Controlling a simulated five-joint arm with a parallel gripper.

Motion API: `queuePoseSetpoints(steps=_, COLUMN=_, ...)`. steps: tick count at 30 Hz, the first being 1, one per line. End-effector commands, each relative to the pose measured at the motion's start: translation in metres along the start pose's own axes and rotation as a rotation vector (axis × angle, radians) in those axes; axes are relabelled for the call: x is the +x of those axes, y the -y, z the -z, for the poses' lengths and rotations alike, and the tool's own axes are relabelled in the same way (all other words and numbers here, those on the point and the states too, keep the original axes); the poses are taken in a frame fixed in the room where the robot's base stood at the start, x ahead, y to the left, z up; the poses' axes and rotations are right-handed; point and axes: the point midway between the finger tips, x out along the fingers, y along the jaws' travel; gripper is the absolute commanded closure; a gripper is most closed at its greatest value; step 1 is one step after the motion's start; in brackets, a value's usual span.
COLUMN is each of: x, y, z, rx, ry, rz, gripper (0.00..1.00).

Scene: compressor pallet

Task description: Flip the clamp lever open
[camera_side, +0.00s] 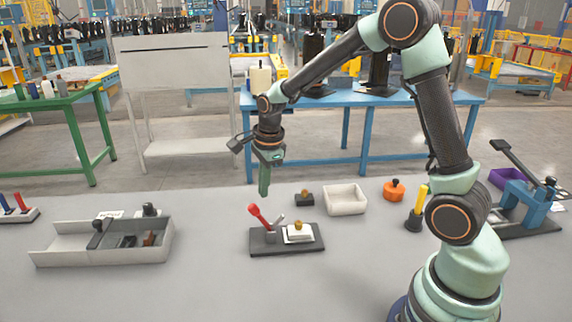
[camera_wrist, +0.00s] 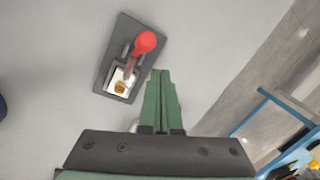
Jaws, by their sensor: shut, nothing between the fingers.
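The clamp lever (camera_side: 259,215) has a red grip and stands tilted up to the left on a dark base plate (camera_side: 262,247). In the wrist view its red knob (camera_wrist: 145,42) points toward the camera. A white block with a small brass knob (camera_side: 298,231) sits on the right part of the plate, beside a grey upright. My gripper (camera_side: 264,192) is above and behind the plate, pointing down, apart from the lever. In the wrist view the green fingers (camera_wrist: 161,75) are closed together and empty, to the lower right of the red knob.
A grey divided tray (camera_side: 70,257) with small parts lies at the left. Behind and right of the clamp are a small black block (camera_side: 304,198), a white bin (camera_side: 346,199), an orange knob (camera_side: 394,190) and a yellow-handled tool (camera_side: 419,203). The table in front is clear.

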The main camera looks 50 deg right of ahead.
Motion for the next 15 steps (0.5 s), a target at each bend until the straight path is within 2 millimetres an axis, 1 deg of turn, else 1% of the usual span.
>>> queuePoseSetpoints(steps=1, x=-0.006, y=0.003, z=0.010, rx=0.010, ry=-0.003, rz=0.003, gripper=1.00)
queuePoseSetpoints(steps=2, x=-0.009, y=0.004, z=0.016, rx=0.013, ry=-0.006, rz=0.002, gripper=1.00)
queuePoseSetpoints(steps=3, x=-0.013, y=0.007, z=0.004, rx=0.005, ry=-0.002, rz=0.002, gripper=1.00)
queuePoseSetpoints(steps=6, x=-0.025, y=0.012, z=-0.013, rx=0.003, ry=0.004, rz=0.000, gripper=1.00)
queuePoseSetpoints(steps=12, x=-0.045, y=0.022, z=-0.043, rx=0.004, ry=0.012, rz=-0.004, gripper=1.00)
queuePoseSetpoints(steps=15, x=-0.053, y=0.026, z=-0.055, rx=0.006, ry=0.015, rz=-0.005, gripper=1.00)
